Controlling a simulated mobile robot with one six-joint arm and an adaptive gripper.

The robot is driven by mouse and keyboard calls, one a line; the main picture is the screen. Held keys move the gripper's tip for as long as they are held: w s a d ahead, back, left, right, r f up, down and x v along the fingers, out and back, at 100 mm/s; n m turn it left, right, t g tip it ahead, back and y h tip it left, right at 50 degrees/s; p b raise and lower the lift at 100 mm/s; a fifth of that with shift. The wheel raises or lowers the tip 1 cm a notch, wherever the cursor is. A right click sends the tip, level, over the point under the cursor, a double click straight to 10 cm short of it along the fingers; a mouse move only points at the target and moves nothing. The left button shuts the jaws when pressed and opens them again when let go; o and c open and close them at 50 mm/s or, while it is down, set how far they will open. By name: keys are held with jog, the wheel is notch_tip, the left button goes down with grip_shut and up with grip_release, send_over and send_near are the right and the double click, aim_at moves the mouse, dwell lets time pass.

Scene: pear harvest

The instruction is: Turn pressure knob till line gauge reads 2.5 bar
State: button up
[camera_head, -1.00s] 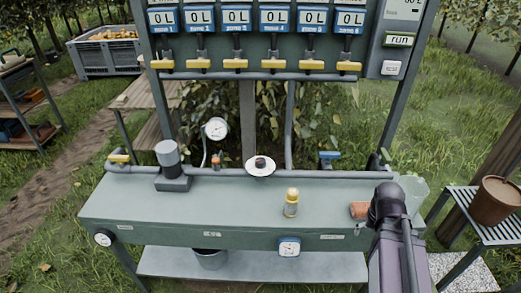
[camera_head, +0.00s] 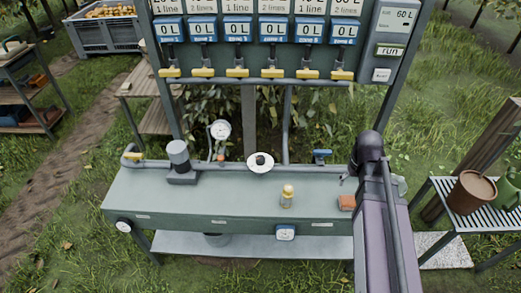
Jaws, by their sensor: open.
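A dark knob (camera_head: 260,157) sits on a round white plate (camera_head: 253,168) on the grey pipe along the back of the bench. A round white-faced gauge (camera_head: 220,129) stands on a thin bent pipe left of the knob, behind the bench. Its needle and scale are too small to read. My arm (camera_head: 375,200) rises at the right of the picture, over the right end of the bench. My gripper cannot be made out; it is not in view. Nothing of mine touches the knob.
A blue-handled valve (camera_head: 321,156) and a yellow-handled one (camera_head: 133,156) flank the pipe. A panel with yellow valves (camera_head: 237,73) overhangs behind.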

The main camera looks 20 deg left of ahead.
jog(key=w+a+r+n+p, duration=0.1)
jog(key=w+a+r+n, duration=0.1)
jog(key=w+a+n, duration=0.4)
jog(key=w+a+r+n+p, duration=0.1)
jog(key=w+a+n, duration=0.15)
jog(key=a, duration=0.55)
jog(key=n, duration=1.2)
send_over(261, 158)
jog(key=shift+a+g, duration=0.15)
jog(key=shift+g, duration=0.15)
jog(key=shift+f, duration=0.1)
notch_tip(261, 158, down, 14)
jog(key=b, duration=1.4)
jog(key=shift+r, duration=0.25)
jog(key=c, duration=1.2)
